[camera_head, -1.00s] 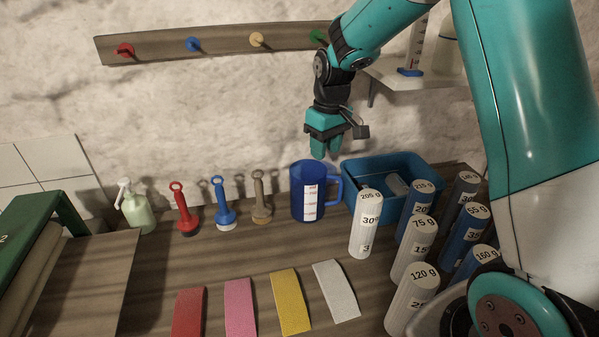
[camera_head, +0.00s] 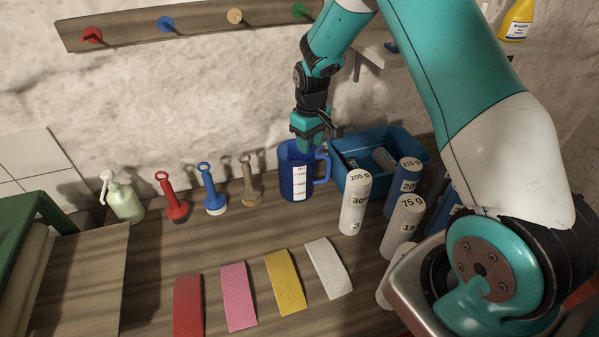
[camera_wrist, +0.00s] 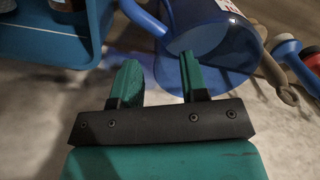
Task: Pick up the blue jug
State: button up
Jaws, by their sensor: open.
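The blue jug (camera_head: 288,176) stands upright on the wooden counter, with a white measuring scale on its front and its handle on the right. My gripper (camera_head: 309,146) is above and just behind the jug's rim on the handle side. In the wrist view, my gripper (camera_wrist: 160,78) has its two green fingers spread apart. The jug (camera_wrist: 208,45) lies beyond the fingertips; the right fingertip overlaps its rim and the handle is above the gap. I cannot tell whether a finger touches the jug. Nothing is held.
A blue bin (camera_head: 425,166) stands right of the jug. White bottle (camera_head: 354,205) and other weighted bottles stand in front of it. Tan (camera_head: 250,187), blue (camera_head: 213,195) and red (camera_head: 174,200) ring-handled tools stand left. Coloured strips (camera_head: 238,298) lie in front.

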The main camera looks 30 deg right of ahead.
aim_at(310, 155)
jog(key=shift+f+p, duration=1.1)
jog(key=shift+f, duration=1.35)
grip_shut()
jog(key=shift+r, duration=0.1)
